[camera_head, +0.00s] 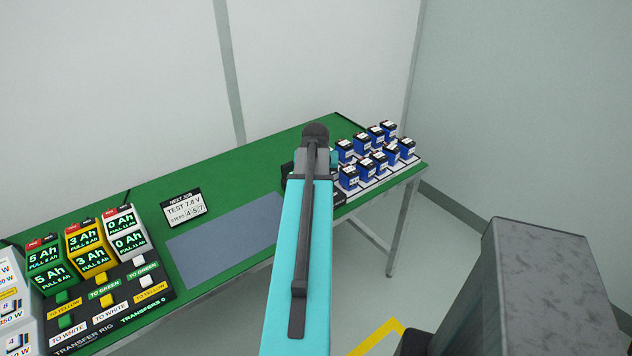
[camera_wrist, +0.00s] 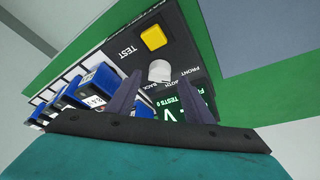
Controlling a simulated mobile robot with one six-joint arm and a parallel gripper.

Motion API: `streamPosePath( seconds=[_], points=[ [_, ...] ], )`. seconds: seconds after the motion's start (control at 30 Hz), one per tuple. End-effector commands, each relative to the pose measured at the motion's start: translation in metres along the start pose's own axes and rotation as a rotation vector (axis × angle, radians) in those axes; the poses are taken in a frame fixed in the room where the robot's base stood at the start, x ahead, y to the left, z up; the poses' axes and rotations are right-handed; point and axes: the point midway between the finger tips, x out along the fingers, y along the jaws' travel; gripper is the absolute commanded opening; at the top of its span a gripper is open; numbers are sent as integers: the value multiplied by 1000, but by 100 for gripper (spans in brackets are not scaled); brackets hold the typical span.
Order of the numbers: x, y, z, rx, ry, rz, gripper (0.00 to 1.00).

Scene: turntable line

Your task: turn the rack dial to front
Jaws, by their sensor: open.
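In the head view my arm hides the dial and the gripper.
A yellow button (camera_wrist: 153,37) marked TEST and a lit display (camera_wrist: 168,108) sit near the dial. Blue battery cells (camera_head: 362,173) stand in a white rack beside the panel. A grey mat (camera_head: 225,242) and transfer rig (camera_head: 110,315) lie left on the green table (camera_head: 150,195).

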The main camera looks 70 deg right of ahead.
Motion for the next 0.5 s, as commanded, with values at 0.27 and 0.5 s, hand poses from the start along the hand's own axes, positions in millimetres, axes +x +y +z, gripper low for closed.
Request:
streamPosePath(
  seconds=[0.27,0.5],
  points=[
    [-23,0,1,0,1,0,47],
    [-49,0,0,0,2,-1,47]
  ],
)
